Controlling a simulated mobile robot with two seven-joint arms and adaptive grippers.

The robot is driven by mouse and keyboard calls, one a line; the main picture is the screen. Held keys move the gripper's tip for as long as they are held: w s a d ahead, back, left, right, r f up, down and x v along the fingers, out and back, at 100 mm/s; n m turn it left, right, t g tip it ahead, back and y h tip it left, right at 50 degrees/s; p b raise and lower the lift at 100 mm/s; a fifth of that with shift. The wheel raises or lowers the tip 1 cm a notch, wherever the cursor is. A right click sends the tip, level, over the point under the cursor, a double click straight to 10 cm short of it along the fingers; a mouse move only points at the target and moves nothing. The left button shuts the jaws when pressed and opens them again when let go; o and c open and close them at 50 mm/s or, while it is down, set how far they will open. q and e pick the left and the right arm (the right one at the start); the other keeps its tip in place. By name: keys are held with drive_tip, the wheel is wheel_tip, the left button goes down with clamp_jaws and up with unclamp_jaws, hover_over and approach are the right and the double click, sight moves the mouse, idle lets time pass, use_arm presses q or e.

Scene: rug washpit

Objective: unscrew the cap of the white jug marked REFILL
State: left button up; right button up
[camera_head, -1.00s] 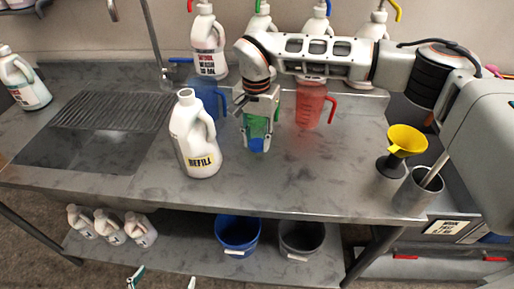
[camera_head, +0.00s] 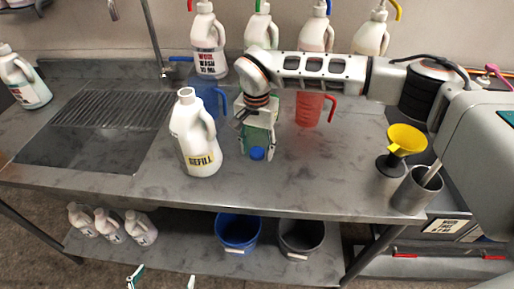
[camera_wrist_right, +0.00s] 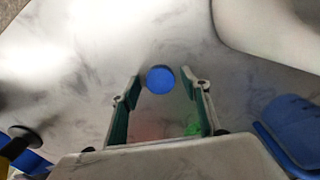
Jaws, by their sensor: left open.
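The white jug marked REFILL (camera_head: 197,140) stands upright on the steel counter, left of my right gripper. Its neck shows no blue cap. A blue cap (camera_head: 257,154) lies on the counter right of the jug; it also shows in the right wrist view (camera_wrist_right: 160,79). My right gripper (camera_head: 256,147) points down over the cap. Its green-padded fingers (camera_wrist_right: 163,90) are apart, with clear gaps on both sides of the cap. My left gripper (camera_head: 163,280) is open and empty at the bottom edge, in front of the counter; only its fingertips show.
A blue pitcher (camera_head: 209,97) and a red pitcher (camera_head: 310,107) stand behind. Several pump jugs line the wall. A yellow funnel (camera_head: 406,139) and a steel cup (camera_head: 412,192) are at right, the sink (camera_head: 85,145) at left. The front middle counter is clear.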

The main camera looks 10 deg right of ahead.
sight(257, 152)
wheel_tip(257, 152, up, 12)
drive_tip(key=b, duration=0.1)
drive_tip(key=shift+r, duration=0.15)
idle(0.4)
